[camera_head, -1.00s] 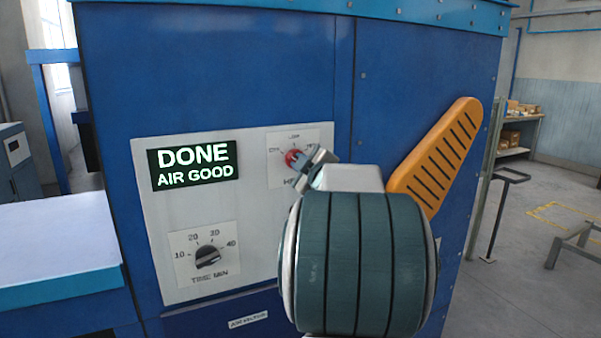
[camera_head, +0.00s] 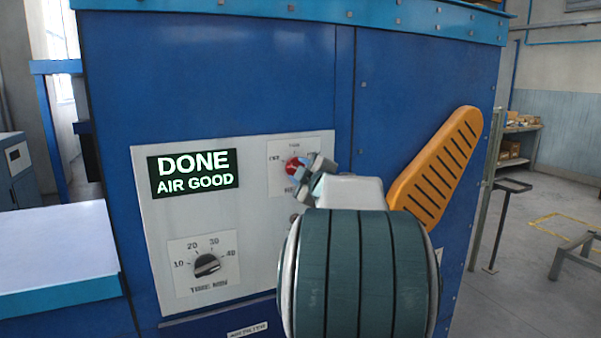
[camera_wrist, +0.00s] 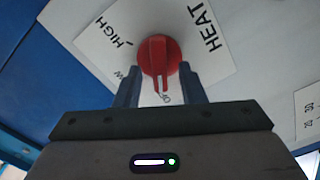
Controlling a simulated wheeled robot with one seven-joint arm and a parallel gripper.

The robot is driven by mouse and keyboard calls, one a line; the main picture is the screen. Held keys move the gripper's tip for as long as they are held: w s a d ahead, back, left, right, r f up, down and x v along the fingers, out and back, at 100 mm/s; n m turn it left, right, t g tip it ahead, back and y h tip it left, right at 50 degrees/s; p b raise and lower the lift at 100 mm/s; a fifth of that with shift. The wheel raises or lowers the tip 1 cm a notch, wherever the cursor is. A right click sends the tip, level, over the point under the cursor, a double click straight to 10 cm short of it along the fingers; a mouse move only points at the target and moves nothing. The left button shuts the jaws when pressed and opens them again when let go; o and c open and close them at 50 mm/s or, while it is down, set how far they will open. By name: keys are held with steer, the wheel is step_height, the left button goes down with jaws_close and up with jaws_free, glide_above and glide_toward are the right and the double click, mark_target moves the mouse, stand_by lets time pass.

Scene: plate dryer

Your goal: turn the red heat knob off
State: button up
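The red heat knob (camera_head: 296,167) sits on its white label plate at the upper right of the control panel. It also shows in the wrist view (camera_wrist: 158,56), where its raised ridge runs down the picture, toward a partly covered label that looks like OFF. HIGH lies at the upper left and HEAT at the right. My gripper (camera_wrist: 159,75) is open, its two fingertips close to the left and right edges of the knob with a gap to the ridge. I cannot tell whether they touch the rim. In the head view my gripper (camera_head: 319,171) is just right of the knob.
The lit display (camera_head: 193,174) reads DONE, AIR GOOD. The time knob (camera_head: 207,264) is below it on the panel. An orange slotted handle (camera_head: 437,165) slants up just right of my wrist.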

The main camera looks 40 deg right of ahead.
steer(key=shift+s, duration=0.1)
steer(key=b+v, duration=0.1)
steer(key=v, duration=1.2)
steer(key=shift+s+a, duration=0.2)
steer(key=shift+s, duration=0.05)
steer(key=w+a+f+m+g+h+p, duration=0.1)
steer(key=a+f+m+g+h, duration=0.1)
steer(key=a+f+m+g, duration=0.8)
steer(key=s+a+f+g+y, duration=0.1)
steer(key=s+a+f+y, duration=0.1)
steer(key=s+a+f, duration=0.2)
steer(key=s+a+f+g+y, duration=0.2)
steer(key=s+a+f, duration=0.2)
steer(key=a, duration=0.5)
steer(key=s+a+f+g+y+p, duration=0.1)
steer(key=s+a+f+y, duration=0.1)
steer(key=s+a+f, duration=0.2)
steer(key=a+f, duration=0.2)
steer(key=a, duration=0.1)
steer(key=shift+s+a+g, duration=0.2)
steer(key=shift+s+g, duration=0.2)
